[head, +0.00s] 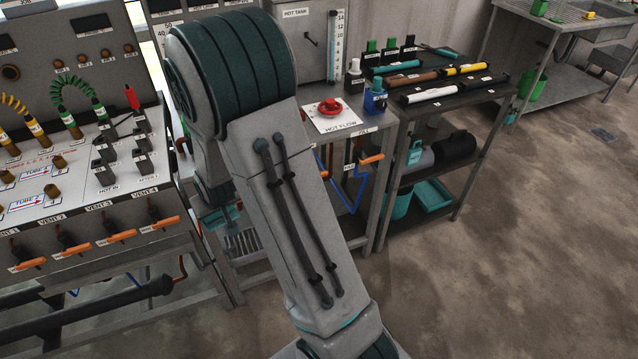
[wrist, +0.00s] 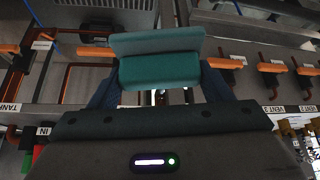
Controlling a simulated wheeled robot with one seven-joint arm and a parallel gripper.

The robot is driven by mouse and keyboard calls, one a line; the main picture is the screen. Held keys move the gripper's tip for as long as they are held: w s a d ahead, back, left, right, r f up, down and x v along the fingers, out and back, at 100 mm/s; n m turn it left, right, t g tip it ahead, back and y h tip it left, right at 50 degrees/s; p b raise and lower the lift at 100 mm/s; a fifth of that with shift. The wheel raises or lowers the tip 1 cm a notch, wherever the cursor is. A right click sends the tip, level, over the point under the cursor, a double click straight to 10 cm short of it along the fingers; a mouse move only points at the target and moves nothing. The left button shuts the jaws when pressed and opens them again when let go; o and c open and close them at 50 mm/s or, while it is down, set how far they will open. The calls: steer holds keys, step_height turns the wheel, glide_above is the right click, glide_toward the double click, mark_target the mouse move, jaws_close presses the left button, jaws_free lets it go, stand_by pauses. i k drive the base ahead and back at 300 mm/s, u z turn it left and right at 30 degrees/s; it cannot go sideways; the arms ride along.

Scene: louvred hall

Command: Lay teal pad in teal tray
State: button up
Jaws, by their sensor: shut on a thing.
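The teal pad (wrist: 160,72) is between the fingers of my gripper (wrist: 160,88) in the wrist view. The gripper is shut on it, with a dark blue finger at each side. The pad shows a bright teal face and a greyer face above it. In the head view my arm hides most of the gripper and pad. A teal tray (head: 433,196) sits on the bottom shelf of the dark rack at right, beside a teal bucket.
The dark rack (head: 455,92) holds bottles and coloured tubes on top, and a grey and a black container on its middle shelf. A valve panel with orange levers (head: 118,236) stands at left. A bench with a red knob (head: 330,107) stands between. Floor at right is clear.

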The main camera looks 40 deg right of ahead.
mark_target(432, 201)
steer(key=z, duration=0.55)
steer(key=k, duration=0.6)
steer(key=z, duration=0.9)
steer(key=i, duration=0.5)
steer(key=z, duration=1)
steer(key=i, duration=1.7)
steer(key=u, duration=0.25)
